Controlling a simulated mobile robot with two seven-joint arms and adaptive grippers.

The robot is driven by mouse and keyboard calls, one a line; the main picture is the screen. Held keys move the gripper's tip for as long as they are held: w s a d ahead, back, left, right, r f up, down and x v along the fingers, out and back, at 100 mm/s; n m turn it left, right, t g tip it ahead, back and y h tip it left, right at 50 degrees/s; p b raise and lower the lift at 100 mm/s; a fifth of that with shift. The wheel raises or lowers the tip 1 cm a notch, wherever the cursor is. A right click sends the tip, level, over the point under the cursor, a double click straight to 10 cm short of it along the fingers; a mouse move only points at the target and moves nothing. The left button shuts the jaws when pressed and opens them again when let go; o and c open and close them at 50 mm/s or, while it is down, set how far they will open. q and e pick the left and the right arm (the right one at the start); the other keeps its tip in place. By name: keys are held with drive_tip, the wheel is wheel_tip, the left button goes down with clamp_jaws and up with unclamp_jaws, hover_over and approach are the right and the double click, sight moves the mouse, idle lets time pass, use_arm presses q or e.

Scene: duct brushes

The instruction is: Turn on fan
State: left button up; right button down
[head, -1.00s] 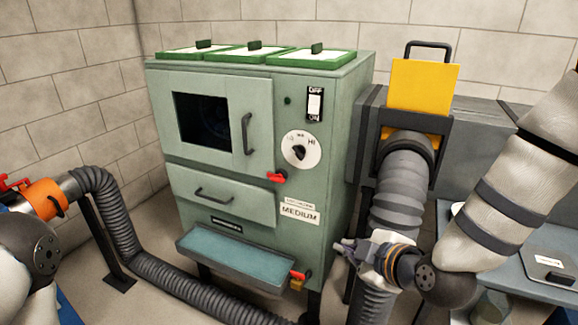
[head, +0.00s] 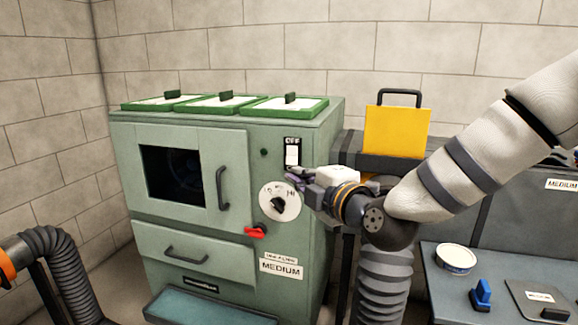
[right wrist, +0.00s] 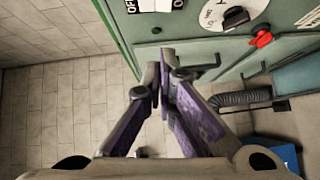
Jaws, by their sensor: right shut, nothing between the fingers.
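The green cabinet (head: 228,135) has a dark window (head: 172,172) with a dim round shape behind it, perhaps the fan. A white switch (head: 292,153) on a black plate marked OFF at its top sits on the upper right of the front. It also shows at the top edge of the right wrist view (right wrist: 155,5). Below it is a black knob (head: 278,205) on a white LO-to-HI dial. My right gripper (head: 292,177) is shut and empty, just below the switch in the head view; contact cannot be told. Its fingertips show in the right wrist view (right wrist: 161,68). My left gripper is out of view.
A red lever (head: 256,231) juts out below the dial, and a door handle (head: 222,188) is to its left. A bench (head: 440,300) at right holds a tub (head: 456,258).

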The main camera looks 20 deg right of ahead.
sight(290, 164)
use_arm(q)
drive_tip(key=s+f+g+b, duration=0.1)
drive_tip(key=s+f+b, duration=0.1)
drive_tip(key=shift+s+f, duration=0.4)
use_arm(e)
drive_tip(key=w, duration=0.3)
drive_tip(key=w+f, duration=0.1)
drive_tip(key=w, duration=0.2)
drive_tip(key=w+d, duration=0.1)
drive_tip(key=w, duration=0.3)
drive_tip(key=shift+f, duration=0.2)
